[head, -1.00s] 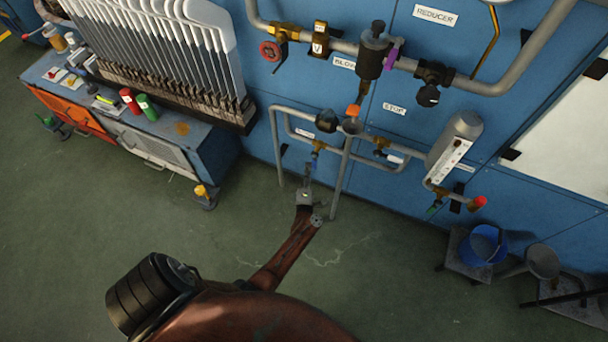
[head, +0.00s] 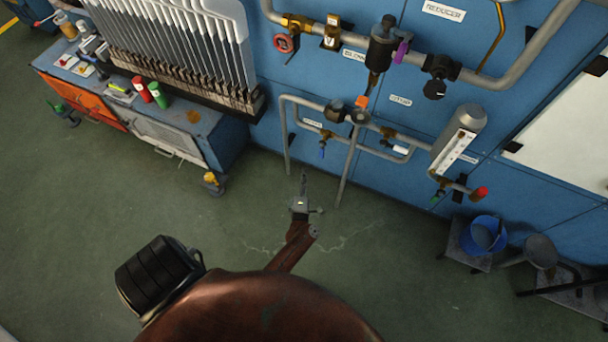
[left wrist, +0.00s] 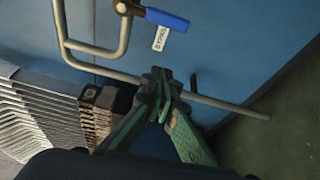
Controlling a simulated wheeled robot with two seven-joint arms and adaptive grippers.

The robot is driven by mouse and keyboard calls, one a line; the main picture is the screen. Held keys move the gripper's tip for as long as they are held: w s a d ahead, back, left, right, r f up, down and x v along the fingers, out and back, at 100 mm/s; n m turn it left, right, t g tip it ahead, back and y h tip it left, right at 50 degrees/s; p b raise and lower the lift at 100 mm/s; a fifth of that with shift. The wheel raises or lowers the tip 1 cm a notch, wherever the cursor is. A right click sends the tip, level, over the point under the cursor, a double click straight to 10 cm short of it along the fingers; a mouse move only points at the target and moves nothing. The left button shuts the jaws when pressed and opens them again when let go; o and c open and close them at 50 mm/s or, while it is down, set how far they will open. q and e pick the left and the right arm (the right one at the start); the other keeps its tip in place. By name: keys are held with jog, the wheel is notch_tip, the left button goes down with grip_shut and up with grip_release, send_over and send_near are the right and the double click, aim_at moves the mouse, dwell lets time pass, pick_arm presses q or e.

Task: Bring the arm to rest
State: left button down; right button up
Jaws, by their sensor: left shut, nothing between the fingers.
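My left gripper (head: 303,182) is shut and empty. It points up the picture toward the blue panel wall, at the end of my reddish-brown arm. Its green fingers (left wrist: 164,88) meet in the left wrist view. A small valve with a blue handle (head: 322,151) sits on the bypass pipe, up and right of the gripper in the head view, with a visible gap between them. The blue handle (left wrist: 167,19) also shows at the top of the left wrist view, apart from the fingertips. My right gripper is not in view.
Grey pipes (head: 345,172) run down close to the right of the gripper. A rack of white forms (head: 190,45) stands at upper left above a blue workbench (head: 228,140). A blue bucket (head: 484,236) stands at right. Green floor (head: 390,270) is open around the arm.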

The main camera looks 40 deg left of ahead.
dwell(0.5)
